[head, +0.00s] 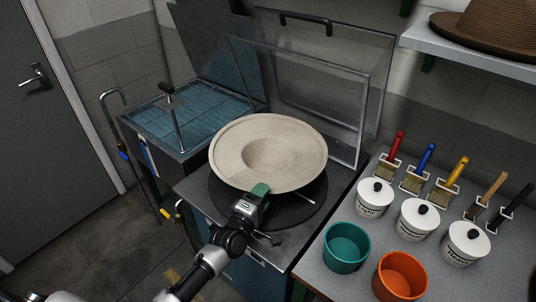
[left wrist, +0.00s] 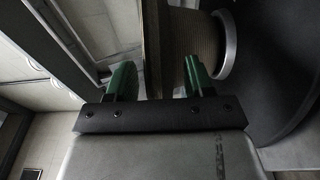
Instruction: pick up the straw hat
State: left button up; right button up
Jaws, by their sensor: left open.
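The cream straw hat (head: 228,150) sits crown-down on the press in the middle of the head view, its wide brim upward and a round hollow in its centre. My left gripper (head: 260,190) is at the hat's near brim edge, open. In the left wrist view, its two green fingers (left wrist: 160,78) stand apart, with what looks like the pale brim edge-on between them. A ribbed brown round part, probably the crown, lies beyond with a metal ring around its end. Whether a finger touches the brim I cannot tell. My right gripper is not in view.
A black round plate (head: 238,213) lies under the hat. Clear raised panels (head: 345,110) stand behind it. A blue-topped unit (head: 205,122) is at left. White lidded pots (head: 417,221), a teal cup (head: 346,248) and an orange cup (head: 400,277) stand at right. A brown hat (head: 490,28) is on a shelf.

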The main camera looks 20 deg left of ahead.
pick_arm(q)
jog(key=shift+w+d+f, duration=0.1)
jog(key=shift+w+d, duration=0.1)
jog(key=shift+w, duration=0.7)
jog(key=shift+s, duration=0.1)
jog(key=shift+c, duration=0.3)
grip_shut()
